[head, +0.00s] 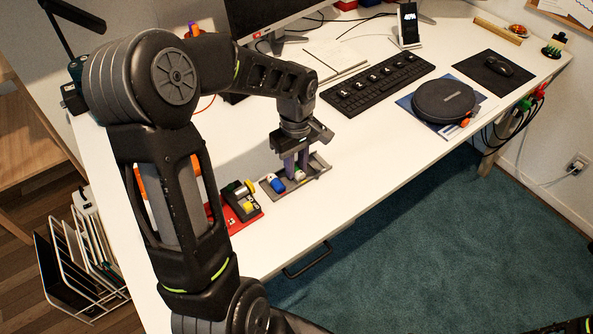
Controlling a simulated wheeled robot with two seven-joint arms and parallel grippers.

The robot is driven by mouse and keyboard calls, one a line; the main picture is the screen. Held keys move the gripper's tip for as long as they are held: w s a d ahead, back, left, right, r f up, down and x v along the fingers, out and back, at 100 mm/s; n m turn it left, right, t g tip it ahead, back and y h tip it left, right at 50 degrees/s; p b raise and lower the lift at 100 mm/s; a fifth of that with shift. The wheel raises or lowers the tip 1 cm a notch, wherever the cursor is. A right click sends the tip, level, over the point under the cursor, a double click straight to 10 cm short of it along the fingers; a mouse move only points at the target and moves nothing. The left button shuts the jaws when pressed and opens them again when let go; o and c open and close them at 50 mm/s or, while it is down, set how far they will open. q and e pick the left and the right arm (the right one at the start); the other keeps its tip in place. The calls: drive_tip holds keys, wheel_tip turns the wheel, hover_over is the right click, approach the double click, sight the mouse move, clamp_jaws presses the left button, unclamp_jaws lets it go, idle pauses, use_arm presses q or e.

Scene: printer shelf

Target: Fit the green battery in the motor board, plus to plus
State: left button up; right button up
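My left gripper (296,172) points down over a grey tray (320,167) on the white desk. Its two fingers reach down to small cells in the tray. A pale cell with a hint of green (300,175) lies at the fingertips; I cannot tell whether it is gripped. A blue and white cell (276,183) lies in the tray just left of the fingers. The motor board (256,216), red with a dark holder and a silver and yellow part, lies left of the tray, partly hidden by my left arm. Plus marks are too small to read. My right gripper is not in view.
A black keyboard (378,82) lies behind and right of the tray. A round black case (444,101) sits farther right, near a mouse on a dark pad (495,73). The desk right of the tray is clear.

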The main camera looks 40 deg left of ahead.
sight(297, 169)
use_arm(q)
clamp_jaws()
drive_tip(key=shift+r, duration=0.15)
drive_tip(key=shift+r+p, duration=2.45)
drive_tip(key=shift+r, duration=0.95)
drive_tip(key=w+d+m, duration=0.5)
drive_tip(key=d+m, duration=0.2)
drive_tip(key=d, duration=0.1)
drive_tip(key=w+d+m, duration=0.5)
drive_tip(key=d+m, duration=0.2)
drive_tip(key=d, duration=0.1)
drive_tip(key=shift+d+r+m, duration=0.15)
drive_tip(key=shift+r+m, duration=0.25)
drive_tip(key=shift+r, duration=0.05)
